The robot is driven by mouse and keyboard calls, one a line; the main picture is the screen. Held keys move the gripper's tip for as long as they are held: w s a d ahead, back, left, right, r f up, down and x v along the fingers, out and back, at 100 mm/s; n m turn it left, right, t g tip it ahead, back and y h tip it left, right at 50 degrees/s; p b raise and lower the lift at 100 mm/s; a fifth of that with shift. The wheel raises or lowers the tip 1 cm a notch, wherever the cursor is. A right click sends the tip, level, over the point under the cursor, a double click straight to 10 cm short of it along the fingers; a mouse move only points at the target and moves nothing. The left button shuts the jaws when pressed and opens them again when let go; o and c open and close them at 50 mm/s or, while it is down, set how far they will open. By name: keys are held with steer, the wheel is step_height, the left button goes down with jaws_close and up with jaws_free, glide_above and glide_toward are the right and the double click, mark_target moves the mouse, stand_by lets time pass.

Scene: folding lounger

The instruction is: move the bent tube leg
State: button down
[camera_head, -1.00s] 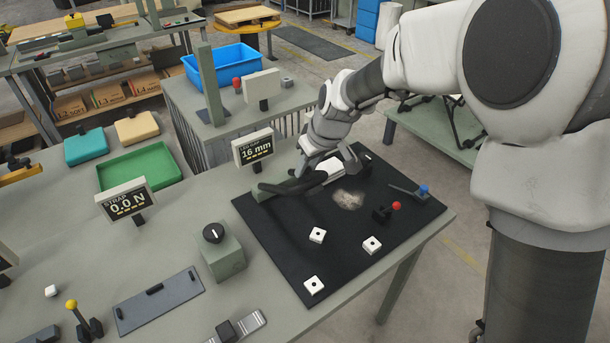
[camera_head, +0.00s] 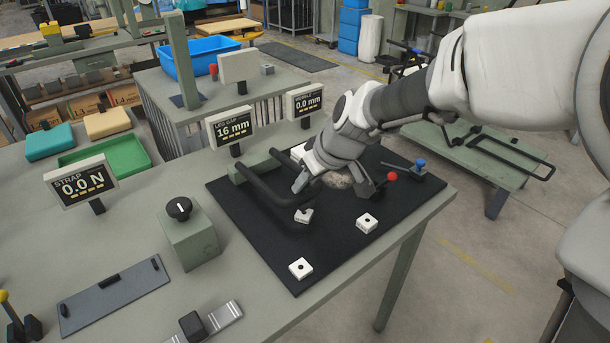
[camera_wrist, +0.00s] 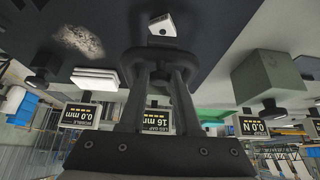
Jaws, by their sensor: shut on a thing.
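The bent tube leg (camera_head: 262,188) is a dark, thick bent tube over the black mat, with its far end by a green-grey block (camera_head: 252,166). My gripper (camera_head: 306,192) is at the tube's near right side and is shut on it; the hand hides much of the contact in the head view. The leg gap display (camera_head: 231,129) reads 16 mm.
White blocks (camera_head: 367,223) and (camera_head: 301,268) lie on the black mat (camera_head: 350,245); another (camera_head: 304,215) is close to the tube's bend. A red-knobbed part (camera_head: 391,177) and a blue-knobbed part (camera_head: 420,167) stand to the right. A dial box (camera_head: 188,232) stands left of the mat.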

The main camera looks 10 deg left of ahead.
mark_target(307, 198)
steer(key=shift+s+d+f+b, duration=0.15)
steer(key=shift+f+b, duration=0.25)
steer(key=shift+f, duration=0.2)
steer(key=shift+s+d+f+b, duration=0.1)
steer(key=shift+f+b, duration=0.3)
steer(key=shift+f, duration=0.2)
steer(key=shift+s+d+f+b, duration=0.15)
steer(key=shift+f+b, duration=0.25)
steer(key=shift+f, duration=0.2)
steer(key=c, duration=0.6)
jaws_free()
steer(key=shift+w, duration=0.1)
steer(key=shift+c, duration=0.2)
steer(key=shift+r, duration=0.1)
steer(key=shift+r, duration=0.25)
steer(key=p+v, duration=0.3)
steer(key=v, duration=1.4)
steer(key=shift+p, duration=0.3)
